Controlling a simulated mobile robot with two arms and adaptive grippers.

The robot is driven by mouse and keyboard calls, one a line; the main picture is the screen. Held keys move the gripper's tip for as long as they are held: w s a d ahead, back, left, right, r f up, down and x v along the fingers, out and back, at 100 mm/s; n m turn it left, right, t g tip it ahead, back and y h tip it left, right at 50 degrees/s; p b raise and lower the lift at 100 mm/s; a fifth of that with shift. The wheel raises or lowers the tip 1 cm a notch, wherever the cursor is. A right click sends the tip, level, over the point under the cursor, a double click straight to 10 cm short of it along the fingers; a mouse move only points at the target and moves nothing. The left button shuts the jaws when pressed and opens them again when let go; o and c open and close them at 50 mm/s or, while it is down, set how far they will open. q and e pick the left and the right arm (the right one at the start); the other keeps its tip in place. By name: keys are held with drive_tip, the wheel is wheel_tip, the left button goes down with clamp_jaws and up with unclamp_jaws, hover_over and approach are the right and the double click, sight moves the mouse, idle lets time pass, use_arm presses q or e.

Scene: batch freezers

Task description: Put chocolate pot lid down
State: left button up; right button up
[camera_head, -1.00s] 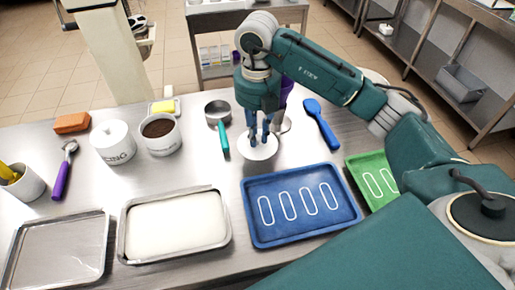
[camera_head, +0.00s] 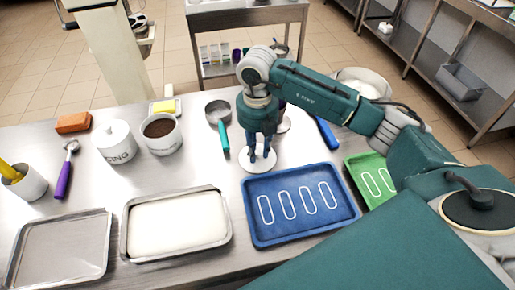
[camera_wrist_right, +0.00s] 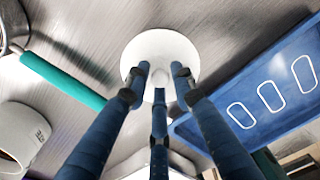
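The chocolate pot lid (camera_head: 262,167) is a round white disc under my right gripper (camera_head: 259,152), between the green-handled pan and the blue tray. In the right wrist view, the lid (camera_wrist_right: 160,45) is face-on, and the three fingers of the right gripper (camera_wrist_right: 160,82) close around its middle. The fingers hide its knob. The lid is at or just above the metal table; I cannot tell if it touches. The chocolate pot (camera_head: 163,144) is white, stands open on the left and shows dark brown contents. My left gripper is out of view.
A blue tray (camera_head: 251,223) lies right beside the lid. A pan with a green handle (camera_head: 223,140) is to its left. A lidded white pot (camera_head: 116,150), a tray of white mass (camera_head: 126,239) and a green tray (camera_head: 352,170) are farther off. Bare table lies left of the lid.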

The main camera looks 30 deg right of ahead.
sight(257, 151)
drive_tip(key=shift+o, duration=0.4)
drive_tip(key=shift+r, duration=0.15)
drive_tip(key=shift+r, duration=0.2)
wheel_tip(257, 151, up, 12)
drive_tip(key=b, duration=0.1)
drive_tip(key=shift+f+b, duration=0.15)
drive_tip(key=shift+b, duration=0.2)
